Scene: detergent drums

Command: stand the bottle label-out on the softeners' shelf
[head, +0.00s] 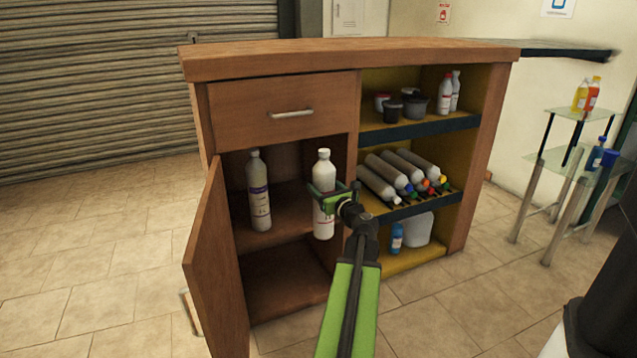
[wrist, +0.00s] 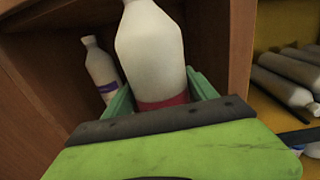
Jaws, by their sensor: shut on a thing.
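My gripper (head: 325,196) is shut on a white bottle (head: 323,170) and holds it upright in front of the open cupboard, near its right inner side. The held bottle also shows large in the wrist view (wrist: 150,50), with a red band low down where the jaws (wrist: 160,95) close on it. Another white bottle (head: 258,190) with a purple label stands upright on the cupboard's inner shelf (head: 285,215), to the left. It shows in the wrist view too (wrist: 101,68). I cannot tell which way the held bottle's full label faces.
The cupboard door (head: 213,265) stands open on the left. On the right, open shelves hold pots (head: 415,104), small bottles, several grey cylinders (head: 402,175) and a blue bottle (head: 397,238). A glass stand (head: 570,160) with coloured bottles is farther right. The shelf beside the labelled bottle has free room.

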